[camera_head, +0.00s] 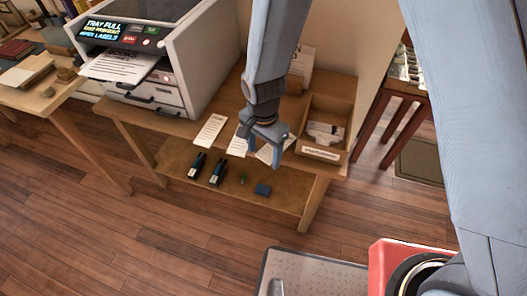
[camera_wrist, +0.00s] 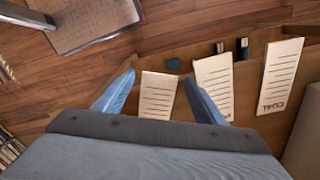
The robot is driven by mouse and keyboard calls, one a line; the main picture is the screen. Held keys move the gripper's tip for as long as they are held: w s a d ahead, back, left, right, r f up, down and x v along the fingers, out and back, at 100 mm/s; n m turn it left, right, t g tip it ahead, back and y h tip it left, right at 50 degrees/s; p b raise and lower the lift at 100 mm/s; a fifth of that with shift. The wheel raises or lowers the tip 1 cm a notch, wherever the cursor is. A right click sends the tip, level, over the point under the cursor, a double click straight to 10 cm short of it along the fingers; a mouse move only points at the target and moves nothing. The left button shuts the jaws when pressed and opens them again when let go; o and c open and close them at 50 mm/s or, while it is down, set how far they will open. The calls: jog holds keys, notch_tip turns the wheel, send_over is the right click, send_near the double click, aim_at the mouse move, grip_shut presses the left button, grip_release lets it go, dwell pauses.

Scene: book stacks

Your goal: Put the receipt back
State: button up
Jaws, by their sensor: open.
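Three white printed slips lie on the wooden table in front of the printer. The left slip (camera_head: 210,131) shows whole in the head view; the middle slip (camera_head: 237,146) and the right slip (camera_head: 266,154) are partly covered by my gripper (camera_head: 263,148). In the wrist view my gripper (camera_wrist: 157,92) is open and empty, its blue fingers on either side of the nearest slip (camera_wrist: 158,98). The other two slips, one (camera_wrist: 213,84) just beside a finger and one (camera_wrist: 281,76) farther right, lie apart. I cannot tell which slip is the receipt. Height above the slips is unclear.
A wooden box (camera_head: 313,153) with a label and papers inside stands at the table's right end. A printer (camera_head: 182,66) with a lit "TRAY FULL" display and a sheet (camera_head: 118,66) sticking out stands left. Dark small items (camera_head: 217,172) lie on the lower shelf.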

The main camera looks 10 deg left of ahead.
notch_tip(320, 180, up, 12)
jog(key=s+d+r+n, duration=0.2)
jog(key=d+r, duration=0.1)
jog(key=d, duration=1.2)
jog(key=s+d+r+n, duration=0.2)
jog(key=d+r+n, duration=0.1)
jog(key=d, duration=1.2)
jog(key=shift+s+d+b, duration=0.2)
jog(key=shift+d+b, duration=0.15)
jog(key=shift+b, duration=0.1)
jog(key=shift+a, duration=0.1)
